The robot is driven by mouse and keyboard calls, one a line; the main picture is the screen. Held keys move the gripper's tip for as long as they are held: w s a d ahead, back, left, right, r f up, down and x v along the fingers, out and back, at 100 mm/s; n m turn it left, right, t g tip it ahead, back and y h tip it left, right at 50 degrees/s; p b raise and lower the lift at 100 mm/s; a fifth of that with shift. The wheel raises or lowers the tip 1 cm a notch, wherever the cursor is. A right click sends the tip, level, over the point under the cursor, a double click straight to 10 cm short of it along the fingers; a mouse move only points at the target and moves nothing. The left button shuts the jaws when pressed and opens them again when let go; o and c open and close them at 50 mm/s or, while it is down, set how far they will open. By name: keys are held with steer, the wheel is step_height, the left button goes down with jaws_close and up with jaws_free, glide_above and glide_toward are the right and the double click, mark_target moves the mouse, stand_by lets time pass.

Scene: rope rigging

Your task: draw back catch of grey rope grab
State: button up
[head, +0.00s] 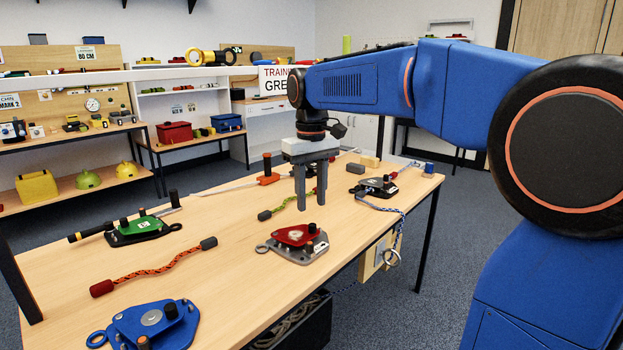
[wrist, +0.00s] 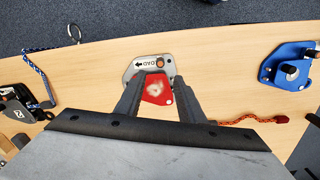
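The rope grab with a grey base plate (head: 290,254) and a red top plate (head: 297,235) lies on the table below my gripper. A small dark post (head: 312,228) stands at its far right edge; I cannot tell if it is the catch. In the wrist view the same grab (wrist: 135,70) shows a printed arrow and an orange-brown round part (wrist: 160,62). My gripper (head: 312,206) points down above the grab, apart from it, with a gap between its fingers and nothing held. In the wrist view its fingers (wrist: 155,78) partly cover the red plate.
A blue rope grab (head: 155,325), a green one (head: 138,228) and a black one (head: 377,187) with blue cord stand around it. An orange rope piece (head: 150,268) and a green one (head: 288,206) lie nearby. Bare table (head: 225,290) lies front-left of the grey grab.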

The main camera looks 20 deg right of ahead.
steer(key=shift+r, duration=2.35)
steer(key=shift+s, duration=0.1)
steer(key=s+d+f+m+t, duration=0.1)
steer(key=s+d+f+t, duration=0.1)
steer(key=s+f, duration=0.8)
steer(key=s+d+f+m+t, duration=0.2)
steer(key=s+d+f, duration=0.2)
steer(key=s+f, duration=0.7)
steer(key=s, duration=0.6)
steer(key=shift+d+t, duration=0.3)
steer(key=shift+t, duration=0.1)
steer(key=shift+o, duration=0.2)
